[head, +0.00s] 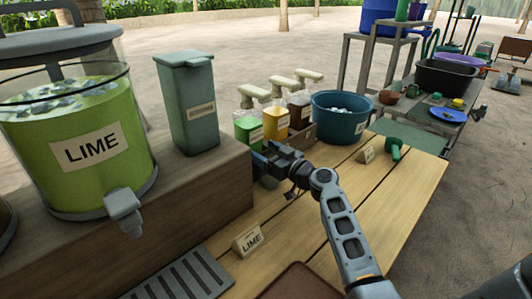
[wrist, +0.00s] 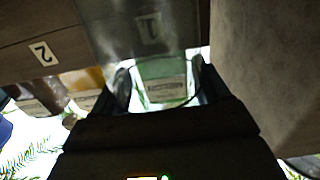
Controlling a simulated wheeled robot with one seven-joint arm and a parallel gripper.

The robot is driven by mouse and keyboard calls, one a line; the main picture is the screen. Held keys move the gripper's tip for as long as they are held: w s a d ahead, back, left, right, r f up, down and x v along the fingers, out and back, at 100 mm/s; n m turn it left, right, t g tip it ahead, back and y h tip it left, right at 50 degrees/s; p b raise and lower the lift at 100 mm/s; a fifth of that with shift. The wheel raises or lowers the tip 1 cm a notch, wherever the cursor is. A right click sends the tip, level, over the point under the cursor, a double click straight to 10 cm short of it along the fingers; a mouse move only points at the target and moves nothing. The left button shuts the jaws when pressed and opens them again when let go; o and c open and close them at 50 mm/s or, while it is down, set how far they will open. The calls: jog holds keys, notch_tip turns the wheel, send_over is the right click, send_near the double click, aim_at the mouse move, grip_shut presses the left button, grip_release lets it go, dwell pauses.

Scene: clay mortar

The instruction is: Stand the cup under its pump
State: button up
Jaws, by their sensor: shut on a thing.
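Three cream-topped pump bottles stand behind a wooden rack in the head view: a green one (head: 248,128), a yellow one (head: 275,117) and a brown one (head: 299,110). My gripper (head: 268,160) is low in front of the green bottle, at the rack's left end. In the wrist view, which is upside down, my gripper (wrist: 163,85) is shut on a clear cup (wrist: 145,50). A "1" mark shows through the cup; a "2" plate (wrist: 43,53) is beside it. The head view hides the cup behind my gripper. I cannot tell whether it is exactly under the spout.
A wooden step (head: 215,195) bearing a tall green canister (head: 188,100) and a lime dispenser (head: 80,150) stands close left of my gripper. A blue tub (head: 340,118) stands right of the bottles.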

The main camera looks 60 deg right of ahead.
jog(key=shift+f, duration=0.15)
jog(key=o, duration=1.3)
jog(key=shift+r, duration=0.2)
jog(key=b+v, duration=0.2)
jog(key=v, duration=1)
